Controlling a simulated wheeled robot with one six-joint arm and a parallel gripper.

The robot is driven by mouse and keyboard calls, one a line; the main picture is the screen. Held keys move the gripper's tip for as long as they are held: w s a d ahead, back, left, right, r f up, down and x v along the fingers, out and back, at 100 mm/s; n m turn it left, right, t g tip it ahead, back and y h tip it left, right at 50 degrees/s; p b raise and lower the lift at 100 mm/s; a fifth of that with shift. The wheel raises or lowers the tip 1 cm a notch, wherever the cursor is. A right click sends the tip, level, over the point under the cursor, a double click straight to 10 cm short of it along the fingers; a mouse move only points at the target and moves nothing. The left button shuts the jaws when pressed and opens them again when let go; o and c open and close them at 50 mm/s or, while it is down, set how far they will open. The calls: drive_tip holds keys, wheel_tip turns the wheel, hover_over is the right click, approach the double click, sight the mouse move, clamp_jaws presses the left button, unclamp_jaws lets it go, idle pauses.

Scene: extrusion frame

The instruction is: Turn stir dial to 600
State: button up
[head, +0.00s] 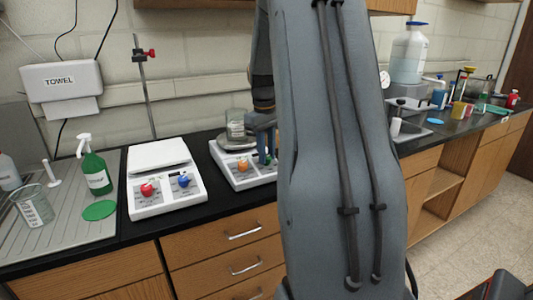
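A white stirrer unit (250,183) stands on the black counter, with a glass beaker (236,124) on its round plate. Its orange dial (243,167) shows on the front panel. My gripper (267,160) points down at the right part of this panel, just right of the orange dial. Whether it touches a dial there, and how far its fingers are apart, I cannot tell. My arm hides the unit's right side. A second white unit (160,208) stands to the left, with a red dial (148,190) and a blue dial (184,181). Dial markings are too small to read.
A metal stand (143,85) with a red clamp rises behind the left unit. A green spray bottle (95,172), a green disc (99,210) and a beaker (34,205) are at the left. A sink (412,130) and a large jug (408,55) are at the right.

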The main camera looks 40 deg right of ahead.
clamp_jaws()
drive_tip(key=shift+m, duration=0.3)
drive_tip(key=m+y+p, duration=0.1)
drive_tip(key=m+p, duration=0.1)
drive_tip(key=m, duration=0.2)
drive_tip(key=shift+d+m, duration=0.15)
drive_tip(key=shift+m, duration=0.15)
drive_tip(key=m+t+y+p, duration=0.1)
drive_tip(key=m, duration=0.5)
drive_tip(key=shift+s+d+p, duration=0.1)
drive_tip(key=shift+d+p, duration=0.05)
drive_tip(key=shift+p, duration=0.15)
drive_tip(key=m+t+p, duration=0.1)
drive_tip(key=m, duration=0.5)
drive_tip(key=shift+s+m, duration=0.15)
drive_tip(key=shift+m, duration=0.15)
drive_tip(key=m+t+p, duration=0.1)
drive_tip(key=m+p, duration=0.1)
drive_tip(key=m, duration=0.3)
drive_tip(key=shift+s+m, duration=0.1)
drive_tip(key=shift+m, duration=0.2)
